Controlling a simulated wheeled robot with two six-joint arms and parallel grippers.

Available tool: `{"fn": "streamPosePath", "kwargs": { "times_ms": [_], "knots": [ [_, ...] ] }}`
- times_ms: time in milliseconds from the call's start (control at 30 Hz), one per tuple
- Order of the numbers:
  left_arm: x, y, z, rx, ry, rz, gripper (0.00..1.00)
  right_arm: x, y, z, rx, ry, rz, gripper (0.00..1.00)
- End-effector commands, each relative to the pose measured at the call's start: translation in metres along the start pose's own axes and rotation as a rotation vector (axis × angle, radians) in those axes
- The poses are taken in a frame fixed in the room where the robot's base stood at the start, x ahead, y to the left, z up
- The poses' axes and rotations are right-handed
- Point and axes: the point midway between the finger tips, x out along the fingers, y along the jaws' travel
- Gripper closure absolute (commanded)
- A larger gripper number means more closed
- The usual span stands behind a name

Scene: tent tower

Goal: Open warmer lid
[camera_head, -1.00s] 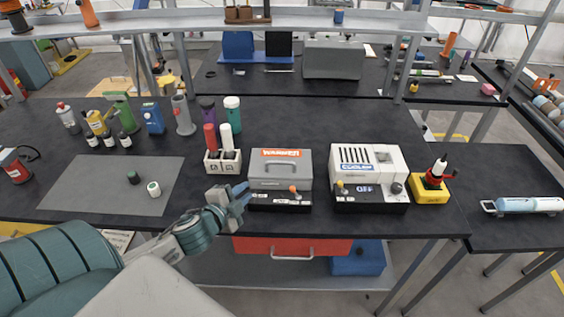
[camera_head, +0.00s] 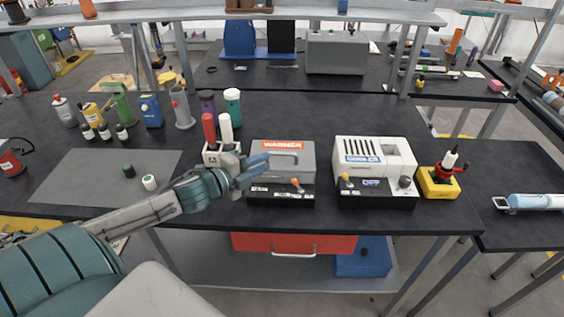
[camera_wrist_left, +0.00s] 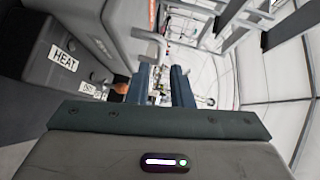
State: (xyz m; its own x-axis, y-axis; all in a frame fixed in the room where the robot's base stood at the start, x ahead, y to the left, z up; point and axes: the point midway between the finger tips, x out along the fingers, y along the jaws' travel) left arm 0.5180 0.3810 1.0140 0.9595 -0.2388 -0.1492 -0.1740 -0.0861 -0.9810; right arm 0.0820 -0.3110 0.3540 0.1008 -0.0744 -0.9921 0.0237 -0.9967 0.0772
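The warmer (camera_head: 300,170) is a grey box with an orange WARMER label on its lid (camera_head: 262,147) and a black front base with an orange knob (camera_head: 296,183). The lid looks shut. A grey bar handle sits on the lid's front, partly behind my fingers; it also shows in the left wrist view (camera_wrist_left: 151,38). My left gripper (camera_head: 269,163) is at the warmer's front left, close to the handle. Its two blue fingers are apart in the left wrist view (camera_wrist_left: 161,84), with nothing clearly held between them. I cannot tell whether they touch the handle. My right gripper is out of view.
A white cooler (camera_head: 400,160) stands right of the warmer. A yellow block with a red-and-black tool (camera_head: 437,186) is beyond it. A white rack with red and white tubes (camera_head: 211,157) stands just left of the warmer. A grey mat (camera_head: 80,180) lies farther left.

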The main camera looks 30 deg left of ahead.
Motion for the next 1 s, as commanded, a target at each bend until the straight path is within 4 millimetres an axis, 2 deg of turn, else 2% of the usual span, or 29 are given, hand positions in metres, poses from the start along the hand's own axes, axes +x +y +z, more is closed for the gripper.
{"fn": "streamPosePath", "kwargs": {
  "times_ms": [33, 300, 567, 700, 1000],
  "knots": [
    [0.005, 0.003, 0.001, -0.004, -0.003, -0.006, 0.8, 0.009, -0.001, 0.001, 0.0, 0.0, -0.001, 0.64],
    [0.025, 0.003, -0.001, -0.004, 0.005, -0.004, 0.8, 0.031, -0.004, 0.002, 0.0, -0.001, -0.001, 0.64],
    [0.052, 0.001, -0.001, -0.008, 0.004, -0.003, 0.8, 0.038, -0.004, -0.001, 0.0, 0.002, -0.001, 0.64],
    [0.065, -0.001, 0.0, -0.006, -0.001, -0.002, 0.8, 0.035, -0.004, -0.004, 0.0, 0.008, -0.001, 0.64],
    [0.077, 0.0, -0.001, -0.002, 0.003, 0.002, 0.8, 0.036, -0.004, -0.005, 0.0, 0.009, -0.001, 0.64]
  ]
}}
